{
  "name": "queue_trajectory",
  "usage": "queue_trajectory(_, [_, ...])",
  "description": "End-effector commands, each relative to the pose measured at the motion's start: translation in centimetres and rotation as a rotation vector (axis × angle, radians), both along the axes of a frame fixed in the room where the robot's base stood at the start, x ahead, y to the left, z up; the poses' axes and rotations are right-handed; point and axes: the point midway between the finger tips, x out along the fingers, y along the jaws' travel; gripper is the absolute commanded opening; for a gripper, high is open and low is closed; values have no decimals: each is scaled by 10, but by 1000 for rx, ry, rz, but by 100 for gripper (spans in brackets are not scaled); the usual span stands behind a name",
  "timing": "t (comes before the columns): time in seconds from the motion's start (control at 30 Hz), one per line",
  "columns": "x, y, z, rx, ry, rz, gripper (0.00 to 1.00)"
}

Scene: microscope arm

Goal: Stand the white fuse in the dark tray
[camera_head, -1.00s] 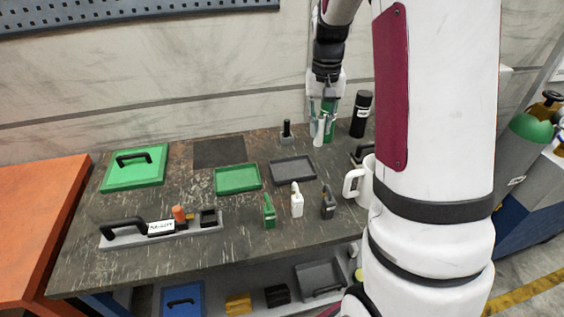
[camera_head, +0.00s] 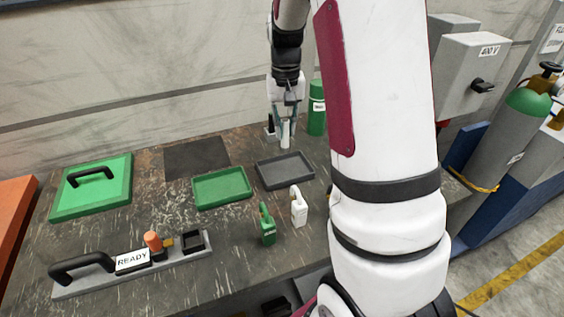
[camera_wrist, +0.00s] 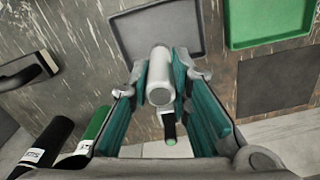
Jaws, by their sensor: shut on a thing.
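The white fuse (camera_head: 284,134) is a pale upright cylinder. My gripper (camera_head: 285,122) is shut on it and holds it just behind the dark tray. In the wrist view the fuse (camera_wrist: 159,80) shows between the teal pads of my gripper (camera_wrist: 163,90). The dark tray (camera_head: 285,172) is grey, shallow and empty in the visible part. In the wrist view the tray (camera_wrist: 185,32) lies beyond the fuse, and the fuse's far end overlaps its edge in the picture. The height of the fuse above the table cannot be told.
A green tray (camera_head: 222,187) lies left of the dark tray. A green canister (camera_head: 317,108) stands right of my gripper. A small black-handled block (camera_wrist: 168,127) is close to the fingers.

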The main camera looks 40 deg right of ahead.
Motion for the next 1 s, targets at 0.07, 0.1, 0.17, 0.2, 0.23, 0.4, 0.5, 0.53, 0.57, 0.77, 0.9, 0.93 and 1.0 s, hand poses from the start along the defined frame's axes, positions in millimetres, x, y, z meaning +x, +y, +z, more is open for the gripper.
queue_trajectory(0.07, [-2,0,-16,2,5,0,0])
queue_trajectory(0.1, [-2,0,-23,2,5,-1,0])
queue_trajectory(0.17, [-1,0,-32,1,2,-2,0])
queue_trajectory(0.2, [-1,0,-36,2,3,-2,0])
queue_trajectory(0.23, [-1,0,-39,1,2,-2,0])
queue_trajectory(0.4, [-1,0,-50,1,2,-1,0])
queue_trajectory(0.5, [-1,0,-63,2,3,0,0])
queue_trajectory(0.53, [-1,0,-67,2,3,0,0])
queue_trajectory(0.57, [-1,0,-71,2,3,0,0])
queue_trajectory(0.77, [0,0,-81,0,-1,0,0])
queue_trajectory(0.9, [0,0,-81,0,-1,0,0])
queue_trajectory(0.93, [0,0,-82,0,-1,0,0])
queue_trajectory(1.0, [0,0,-84,1,-1,-1,0])
